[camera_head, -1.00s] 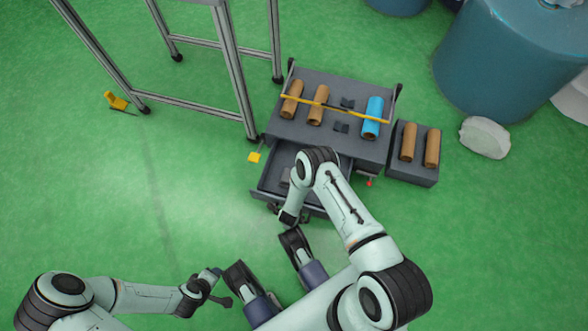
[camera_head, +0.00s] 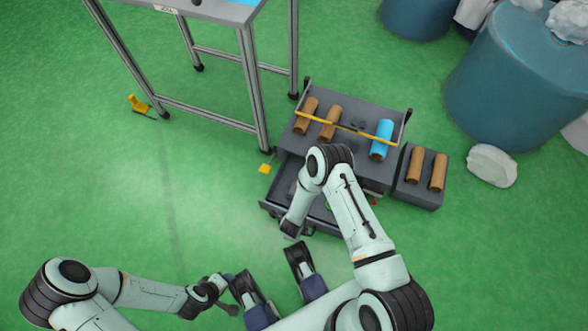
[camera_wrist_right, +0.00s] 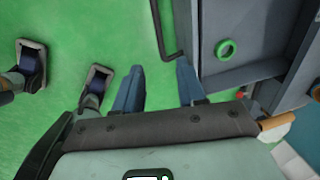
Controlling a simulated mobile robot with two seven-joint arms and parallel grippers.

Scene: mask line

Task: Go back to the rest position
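My right gripper (camera_head: 291,228) hangs at the front of the open drawer, its fingers mostly hidden by my arm in the head view. In the right wrist view its two blue fingers (camera_wrist_right: 158,84) are apart with nothing held between them. A dark bar handle (camera_wrist_right: 162,40) lies just beyond the fingertips, and I cannot tell if they touch it. My left gripper (camera_head: 226,290) is low in the head view, over floor and away from the cart. Its fingers are too small to read.
The grey cart (camera_head: 365,168) has its drawer (camera_head: 270,203) pulled out. A green ring (camera_wrist_right: 226,50) lies in the drawer. Brown rolls (camera_head: 329,124) and a blue roll (camera_head: 382,139) lie on top. A framed table (camera_head: 265,100) and blue barrel (camera_head: 515,95) stand behind.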

